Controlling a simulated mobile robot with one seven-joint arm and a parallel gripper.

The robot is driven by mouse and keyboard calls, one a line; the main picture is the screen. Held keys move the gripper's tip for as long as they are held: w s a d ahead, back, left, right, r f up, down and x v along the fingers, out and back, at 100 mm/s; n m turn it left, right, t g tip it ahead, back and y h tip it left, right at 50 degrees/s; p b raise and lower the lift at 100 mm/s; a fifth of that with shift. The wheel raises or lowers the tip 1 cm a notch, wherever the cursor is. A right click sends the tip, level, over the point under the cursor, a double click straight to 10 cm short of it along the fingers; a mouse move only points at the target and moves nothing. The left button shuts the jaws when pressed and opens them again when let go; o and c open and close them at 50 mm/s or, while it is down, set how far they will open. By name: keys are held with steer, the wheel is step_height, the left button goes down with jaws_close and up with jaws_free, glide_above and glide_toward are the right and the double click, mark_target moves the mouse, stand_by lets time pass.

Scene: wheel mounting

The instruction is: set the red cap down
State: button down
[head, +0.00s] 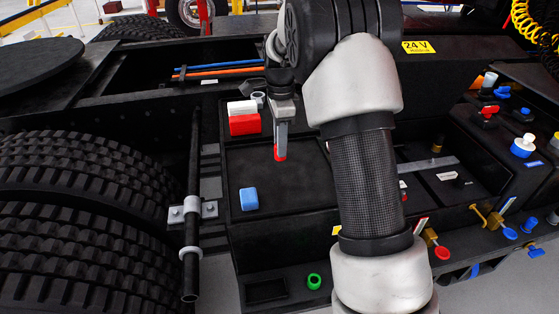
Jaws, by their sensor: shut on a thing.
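My gripper (281,140) is in the middle of the head view, pointing down over the dark flat tray (295,200). It is shut on a small red piece, which looks like the red cap (279,154), at its fingertips. Only a little of the cap shows below the fingers; the rest is hidden. I cannot tell whether the cap touches the tray surface.
A red block (245,125) and a white block (241,107) stand left of my gripper, with a grey ring (259,97) behind. A blue block (249,198) sits at the tray's front left. The tray's middle looks clear. Large tyres (75,250) stand left.

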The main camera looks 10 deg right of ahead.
steer(key=shift+f, duration=2.9)
steer(key=shift+f, duration=0.2)
steer(key=c, duration=1.5)
jaws_free()
steer(key=shift+o, duration=0.2)
steer(key=shift+r, duration=0.1)
